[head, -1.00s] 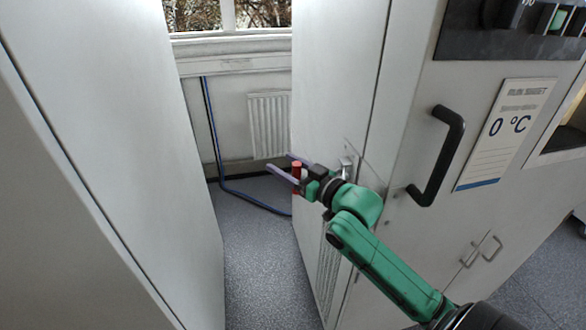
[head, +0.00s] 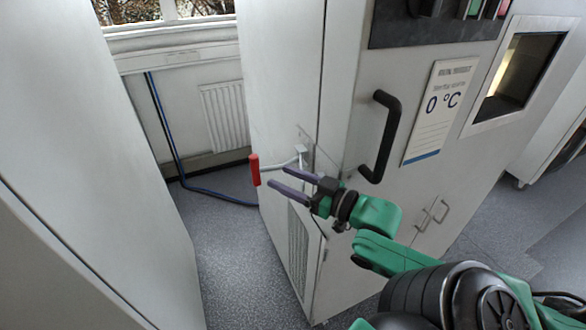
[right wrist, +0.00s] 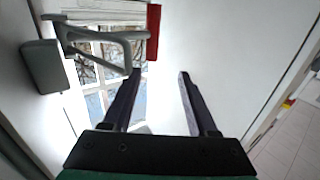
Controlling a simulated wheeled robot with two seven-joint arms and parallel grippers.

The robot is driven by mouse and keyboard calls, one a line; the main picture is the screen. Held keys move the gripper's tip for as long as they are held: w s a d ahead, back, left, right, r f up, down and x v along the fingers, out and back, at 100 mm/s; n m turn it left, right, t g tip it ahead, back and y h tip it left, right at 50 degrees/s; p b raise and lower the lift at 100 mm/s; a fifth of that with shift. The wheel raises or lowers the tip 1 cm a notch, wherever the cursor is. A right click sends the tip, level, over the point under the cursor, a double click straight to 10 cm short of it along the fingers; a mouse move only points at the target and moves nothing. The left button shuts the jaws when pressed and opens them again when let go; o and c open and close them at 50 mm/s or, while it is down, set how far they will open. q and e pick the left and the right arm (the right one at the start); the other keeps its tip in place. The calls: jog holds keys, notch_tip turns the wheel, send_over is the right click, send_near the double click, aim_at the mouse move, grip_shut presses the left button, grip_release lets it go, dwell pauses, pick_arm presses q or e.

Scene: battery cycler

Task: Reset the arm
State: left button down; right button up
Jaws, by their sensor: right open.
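My right gripper (head: 292,182) is open and empty, its two purple fingers pointing left in front of the cabinet's side edge. In the right wrist view its fingers (right wrist: 158,75) are spread with nothing between them. A lever with a red grip (head: 254,170) sticks out from the side of the grey cabinet (head: 285,100), just beyond and above my fingertips. The red grip (right wrist: 153,32) also shows at the top of the right wrist view, near the left fingertip, with its grey bracket (right wrist: 105,38). I cannot tell whether they touch. My left gripper is not in view.
A black door handle (head: 385,135) and a 0 °C sign (head: 438,112) are on the cabinet front beside my arm. Another tall grey cabinet (head: 90,180) stands at the left. Between them is a narrow floor gap (head: 225,250) with a blue hose (head: 190,185).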

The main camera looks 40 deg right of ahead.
pick_arm(q)
jog(key=shift+r, duration=0.8)
pick_arm(e)
jog(key=shift+v, duration=0.8)
